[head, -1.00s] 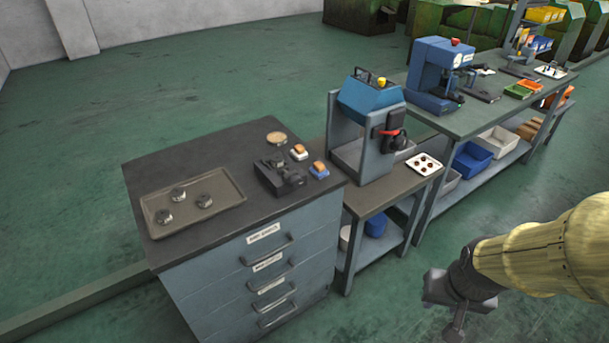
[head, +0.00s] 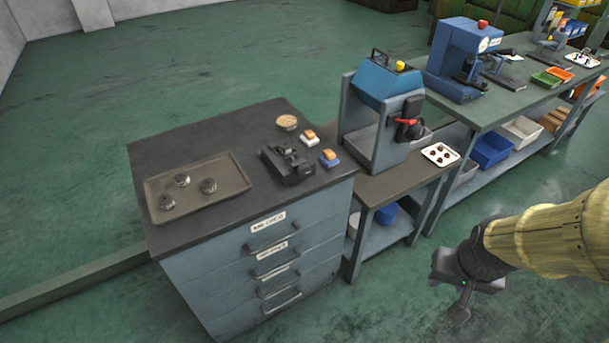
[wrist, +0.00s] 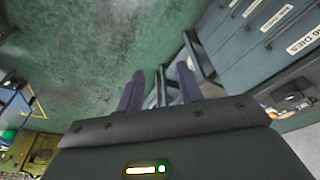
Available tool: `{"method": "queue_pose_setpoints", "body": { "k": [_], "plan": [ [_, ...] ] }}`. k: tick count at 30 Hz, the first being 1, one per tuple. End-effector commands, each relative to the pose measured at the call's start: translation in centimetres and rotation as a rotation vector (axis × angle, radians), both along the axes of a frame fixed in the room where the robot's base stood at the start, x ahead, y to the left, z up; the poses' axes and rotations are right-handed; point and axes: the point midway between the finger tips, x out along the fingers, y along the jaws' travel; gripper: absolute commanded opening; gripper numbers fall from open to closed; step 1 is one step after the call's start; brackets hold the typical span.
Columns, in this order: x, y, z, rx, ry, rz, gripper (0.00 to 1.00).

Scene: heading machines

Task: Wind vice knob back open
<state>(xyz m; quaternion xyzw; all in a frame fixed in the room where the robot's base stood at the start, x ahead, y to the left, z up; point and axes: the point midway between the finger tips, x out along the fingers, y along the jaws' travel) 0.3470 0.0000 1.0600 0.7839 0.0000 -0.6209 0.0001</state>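A small dark vice (head: 288,165) sits on the black top of the drawer cabinet, near its right side. Its knob is too small and dark to make out, and I cannot tell how far its jaws are apart. My gripper (head: 459,304) hangs over the floor at the lower right, well away from the vice and in front of the side bench. In the wrist view my gripper (wrist: 160,82) is open and empty, with a gap between its two fingers.
The drawer cabinet (head: 255,235) also carries a tray (head: 230,185) with three round parts, a round tan dish (head: 287,122) and two small blocks. A blue machine (head: 385,85) stands on the lower bench to the right. Green floor is open in front.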

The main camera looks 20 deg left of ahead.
Motion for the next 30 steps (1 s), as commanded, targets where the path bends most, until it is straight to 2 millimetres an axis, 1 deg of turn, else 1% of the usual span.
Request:
{"method": "queue_pose_setpoints", "body": {
  "k": [2,3,5,6,8,11,14,16,18,20,21,23,24,26,27,29,30],
  "plan": [
    [0.0,0.0,0.0,0.0,0.0,0.0,0.36],
    [0.0,0.0,0.0,0.0,0.0,0.0,0.38],
    [0.1,0.0,-0.1,0.0,-0.003,0.001,0.5],
    [0.3,0.0,-0.2,-0.002,-0.009,0.004,0.58],
    [0.8,0.1,-0.8,-0.005,-0.028,0.012,0.59],
    [2.8,0.4,-2.2,-0.016,-0.098,0.041,0.59],
    [6.0,1.4,-4.2,-0.023,-0.216,0.095,0.59],
    [8.6,2.5,-5.5,-0.021,-0.321,0.147,0.59],
    [11.2,4.1,-6.6,-0.007,-0.432,0.202,0.59],
    [13.2,5.7,-7.4,0.012,-0.525,0.254,0.59],
    [14.4,6.9,-7.8,0.03,-0.586,0.287,0.59],
    [15.9,8.9,-8.4,0.063,-0.676,0.34,0.59],
    [16.8,10.3,-8.8,0.091,-0.735,0.375,0.59],
    [17.9,12.5,-9.3,0.138,-0.822,0.428,0.59],
    [18.4,14.0,-9.6,0.175,-0.876,0.463,0.59],
    [18.9,16.3,-10.1,0.235,-0.956,0.517,0.59],
    [19.0,17.8,-10.3,0.28,-1.008,0.552,0.59]
  ]
}}
